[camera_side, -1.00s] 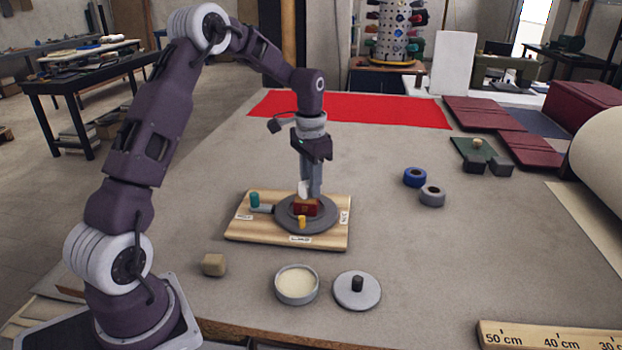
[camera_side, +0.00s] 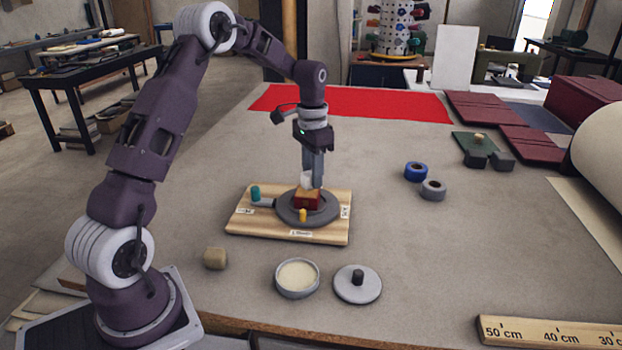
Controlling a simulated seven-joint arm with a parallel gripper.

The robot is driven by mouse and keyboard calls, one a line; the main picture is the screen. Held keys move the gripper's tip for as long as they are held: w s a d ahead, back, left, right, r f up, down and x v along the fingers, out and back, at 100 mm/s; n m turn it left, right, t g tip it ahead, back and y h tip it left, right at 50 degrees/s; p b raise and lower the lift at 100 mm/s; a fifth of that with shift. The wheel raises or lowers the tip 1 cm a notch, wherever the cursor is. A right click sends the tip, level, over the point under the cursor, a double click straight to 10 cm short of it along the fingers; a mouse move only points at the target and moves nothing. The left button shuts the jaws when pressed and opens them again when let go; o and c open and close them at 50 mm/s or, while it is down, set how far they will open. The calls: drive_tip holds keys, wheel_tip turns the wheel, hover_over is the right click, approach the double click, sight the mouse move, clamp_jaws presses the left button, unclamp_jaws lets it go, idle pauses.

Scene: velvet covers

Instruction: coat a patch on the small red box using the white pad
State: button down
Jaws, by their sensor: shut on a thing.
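The small red box (camera_side: 306,202) sits on the round grey turntable (camera_side: 328,213), which is set on a wooden board (camera_side: 245,229). Its top looks tan or orange. My gripper (camera_side: 313,182) points straight down over the box and is shut on the white pad (camera_side: 306,180). The pad is at or just above the box top; I cannot tell whether it touches. The fingers hide part of the pad and the box's back edge.
A yellow peg (camera_side: 303,215) stands at the turntable's front and a teal knob (camera_side: 255,192) at its left. Tape rolls (camera_side: 432,190) are at right.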

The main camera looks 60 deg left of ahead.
drive_tip(key=shift+w+a+r, duration=0.1)
drive_tip(key=shift+w+a, duration=0.4)
drive_tip(key=shift+w, duration=0.05)
drive_tip(key=shift+s+r, duration=0.1)
drive_tip(key=shift+r, duration=3.85)
